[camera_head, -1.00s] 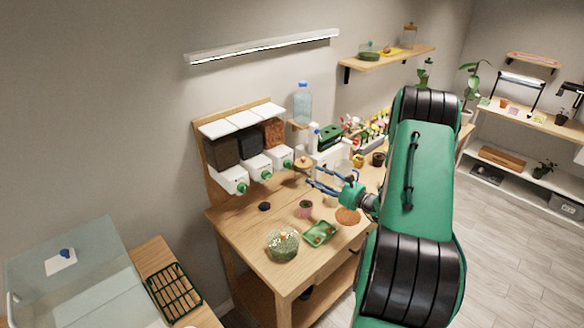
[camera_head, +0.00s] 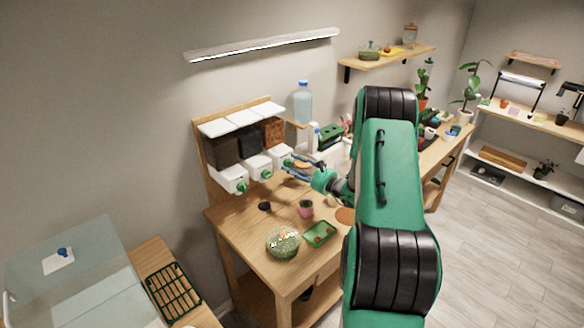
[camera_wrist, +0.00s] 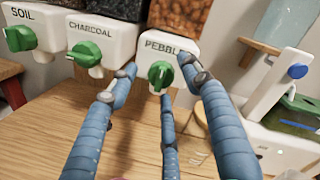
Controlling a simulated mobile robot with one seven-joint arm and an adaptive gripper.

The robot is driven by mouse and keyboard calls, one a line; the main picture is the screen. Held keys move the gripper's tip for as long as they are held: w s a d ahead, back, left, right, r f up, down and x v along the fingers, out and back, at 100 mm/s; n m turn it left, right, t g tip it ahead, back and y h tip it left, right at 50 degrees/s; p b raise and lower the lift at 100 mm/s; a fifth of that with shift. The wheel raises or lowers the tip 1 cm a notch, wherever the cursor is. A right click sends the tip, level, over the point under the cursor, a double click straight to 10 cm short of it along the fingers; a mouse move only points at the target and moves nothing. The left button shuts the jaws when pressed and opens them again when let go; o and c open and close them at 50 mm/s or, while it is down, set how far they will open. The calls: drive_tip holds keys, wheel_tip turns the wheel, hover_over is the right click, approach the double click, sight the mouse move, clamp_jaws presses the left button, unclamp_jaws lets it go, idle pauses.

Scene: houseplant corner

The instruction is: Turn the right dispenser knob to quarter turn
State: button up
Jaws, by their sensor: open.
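The right dispenser, labelled as pebbles, has a white front (camera_wrist: 165,48) with a green knob (camera_wrist: 160,75); the knob also shows in the head view (camera_head: 287,163). In the wrist view its handle stands close to upright. My gripper (camera_wrist: 160,88) is open, with its blue fingers spread to the left, right and below the knob. The fingers look apart from the knob, though the exact gap is hard to judge. In the head view my gripper (camera_head: 290,168) is just right of the right dispenser.
The charcoal knob (camera_wrist: 85,53) and soil knob (camera_wrist: 20,38) are to the left. A white appliance (camera_wrist: 265,110) stands close at right. On the table are a glass terrarium (camera_head: 283,243), a pink pot (camera_head: 306,208) and a green tray (camera_head: 319,233).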

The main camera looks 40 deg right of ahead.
drive_tip(key=shift+w, duration=0.4)
drive_tip(key=c, duration=1.1)
drive_tip(key=shift+c, duration=0.2)
